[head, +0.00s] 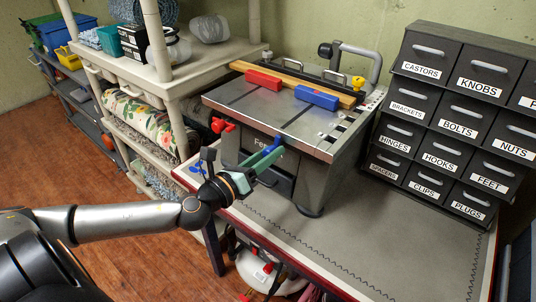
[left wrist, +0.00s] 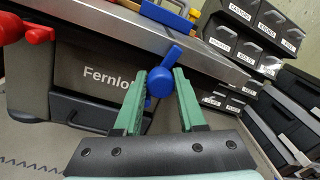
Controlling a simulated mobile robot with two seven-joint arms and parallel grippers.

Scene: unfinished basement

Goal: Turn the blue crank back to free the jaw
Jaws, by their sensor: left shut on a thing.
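The blue crank (head: 272,146) is on the front of the grey bench machine, right of the red crank (head: 223,126). In the left wrist view the blue crank (left wrist: 160,82) has a rounded knob and an arm slanting up to the right. My left gripper (head: 272,158), with green fingers, is shut on the blue crank, one finger on each side. The left wrist view shows its fingertips (left wrist: 164,76) around the knob. A blue jaw block (head: 316,97) and a red jaw block (head: 263,81) sit on the machine top against a wooden board (head: 300,80). My right gripper is out of view.
Black labelled drawers (head: 445,120) stand right of the machine. A cream shelf unit (head: 185,75) with rolled fabric (head: 138,118) stands on the left. The grey bench top (head: 380,235) is clear in front of the drawers.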

